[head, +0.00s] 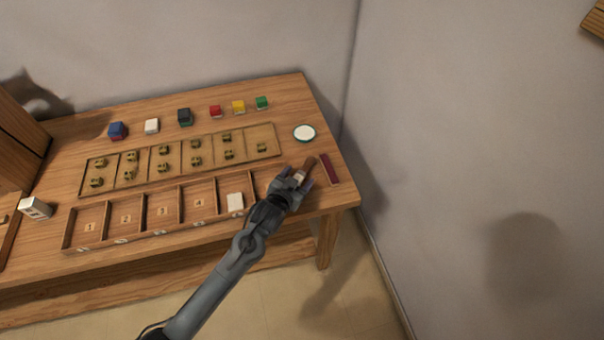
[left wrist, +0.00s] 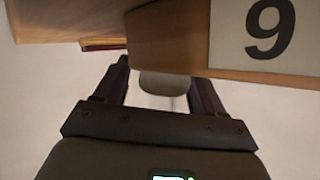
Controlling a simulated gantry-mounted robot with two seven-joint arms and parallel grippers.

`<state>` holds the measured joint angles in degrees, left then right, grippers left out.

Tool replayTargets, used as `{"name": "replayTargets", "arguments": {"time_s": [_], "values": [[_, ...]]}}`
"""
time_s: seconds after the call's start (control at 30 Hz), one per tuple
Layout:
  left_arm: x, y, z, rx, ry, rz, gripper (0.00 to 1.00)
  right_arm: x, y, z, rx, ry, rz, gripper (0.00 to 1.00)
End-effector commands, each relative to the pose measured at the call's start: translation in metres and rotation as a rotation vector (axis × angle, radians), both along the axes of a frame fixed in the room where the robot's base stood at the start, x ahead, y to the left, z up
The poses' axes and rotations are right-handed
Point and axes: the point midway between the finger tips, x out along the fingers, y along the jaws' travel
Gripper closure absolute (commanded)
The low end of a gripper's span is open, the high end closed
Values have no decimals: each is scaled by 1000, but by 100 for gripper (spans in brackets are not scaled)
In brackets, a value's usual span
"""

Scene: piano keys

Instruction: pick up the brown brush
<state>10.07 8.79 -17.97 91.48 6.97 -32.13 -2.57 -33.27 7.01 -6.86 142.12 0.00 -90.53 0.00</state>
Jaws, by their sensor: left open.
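My right gripper is not in view.
A dark red bar (head: 329,169) lies just right of the brush, near the table's right edge. A round white-topped dish (head: 304,133) stands behind it. Several coloured blocks line the back.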

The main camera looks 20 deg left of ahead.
Motion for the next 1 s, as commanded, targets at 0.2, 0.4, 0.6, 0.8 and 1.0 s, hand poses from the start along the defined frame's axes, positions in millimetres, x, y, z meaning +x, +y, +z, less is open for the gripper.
{"name": "replayTargets", "arguments": {"time_s": [0.2, 0.4, 0.6, 0.8, 1.0], "values": [[0, 0, 0, 0, 0, 0, 35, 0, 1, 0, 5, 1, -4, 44], [0, 0, 0, 0, 0, 0, 66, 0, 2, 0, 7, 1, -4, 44], [0, 0, 0, 0, 0, 0, 86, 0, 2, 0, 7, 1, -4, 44], [0, 0, 1, 0, 0, 0, 86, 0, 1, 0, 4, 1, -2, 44], [0, 0, 11, 0, -1, 0, 86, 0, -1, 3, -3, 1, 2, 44]]}}
